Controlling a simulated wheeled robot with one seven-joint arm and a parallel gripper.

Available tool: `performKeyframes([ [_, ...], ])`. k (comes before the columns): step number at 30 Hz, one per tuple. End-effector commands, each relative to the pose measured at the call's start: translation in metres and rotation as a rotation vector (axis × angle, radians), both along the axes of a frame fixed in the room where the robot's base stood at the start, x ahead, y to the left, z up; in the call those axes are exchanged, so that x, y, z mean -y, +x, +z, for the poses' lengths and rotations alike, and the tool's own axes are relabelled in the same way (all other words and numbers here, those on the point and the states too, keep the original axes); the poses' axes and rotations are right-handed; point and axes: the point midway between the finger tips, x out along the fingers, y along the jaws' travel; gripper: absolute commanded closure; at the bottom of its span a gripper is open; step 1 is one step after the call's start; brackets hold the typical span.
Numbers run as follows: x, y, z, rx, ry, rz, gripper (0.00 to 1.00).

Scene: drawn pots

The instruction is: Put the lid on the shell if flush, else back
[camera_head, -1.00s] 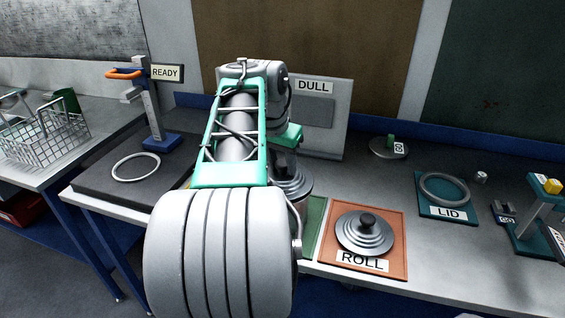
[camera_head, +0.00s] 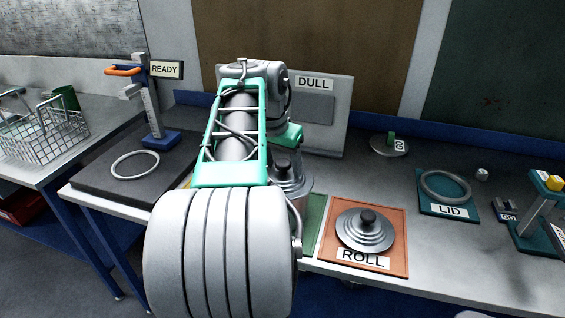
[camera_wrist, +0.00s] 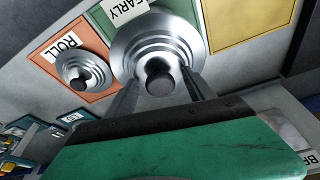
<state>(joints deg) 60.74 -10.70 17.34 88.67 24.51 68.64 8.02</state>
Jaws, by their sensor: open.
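In the wrist view the lid (camera_wrist: 130,48) is seen from above, over the mat labelled "EARLY". My gripper (camera_wrist: 158,80) is open, with one finger on each side of the knob, not visibly closed on it. I cannot tell whether the lid's rim is flush all round. A second stepped piece with a dark knob (camera_head: 366,232) lies on the orange "ROLL" mat (camera_head: 396,262).
A ring lies on the teal "LID" mat (camera_head: 450,210). Another ring (camera_head: 135,165) lies on a dark board by the "READY" stand (camera_head: 152,110). A "DULL" panel (camera_head: 335,130) stands behind. A small stand (camera_head: 540,215) is at the far right. A wire basket (camera_head: 45,140) is left.

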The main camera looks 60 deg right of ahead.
Motion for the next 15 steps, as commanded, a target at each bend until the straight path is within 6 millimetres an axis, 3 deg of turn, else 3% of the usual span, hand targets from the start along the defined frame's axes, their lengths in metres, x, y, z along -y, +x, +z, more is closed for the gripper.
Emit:
performKeyframes([
  [8,-0.001,0.000,0.004,0.000,0.000,0.000,0.38],
  [15,-0.014,0.002,0.051,0.002,-0.002,0.002,0.38],
])
